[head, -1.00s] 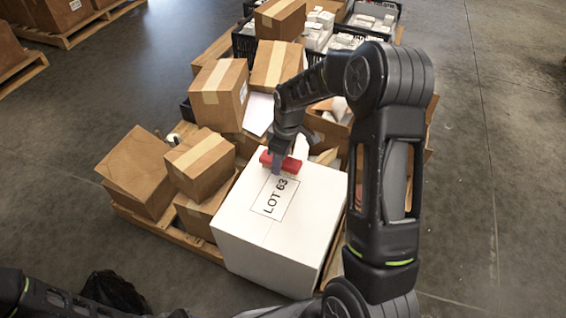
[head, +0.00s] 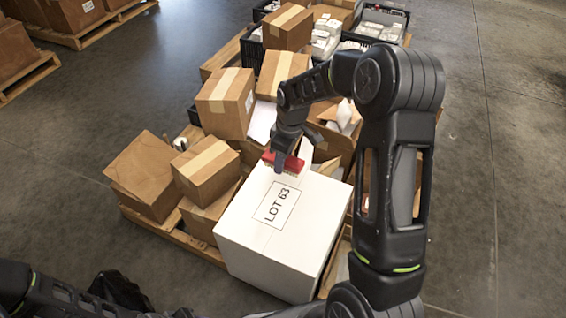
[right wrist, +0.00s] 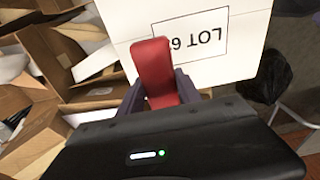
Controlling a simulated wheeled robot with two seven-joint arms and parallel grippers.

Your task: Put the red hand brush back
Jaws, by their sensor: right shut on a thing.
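The red hand brush (head: 291,164) is at the far edge of the white box marked LOT 63 (head: 246,236). My right gripper (head: 279,166) is shut on it. In the right wrist view the red brush (right wrist: 153,66) stands out between the two fingers (right wrist: 160,92), over the white box (right wrist: 128,22). I cannot tell whether the brush touches the box top. The brush's bristles are mostly hidden. My left arm shows dark at the lower left of the head view, but its gripper is not visible.
Brown cartons (head: 206,170) crowd the pallet (head: 172,232) left of and behind the white box. An open carton (head: 335,135) with paper lies behind the brush. Black crates (head: 383,22) with white packs stand farther back. Bare floor is free to the right.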

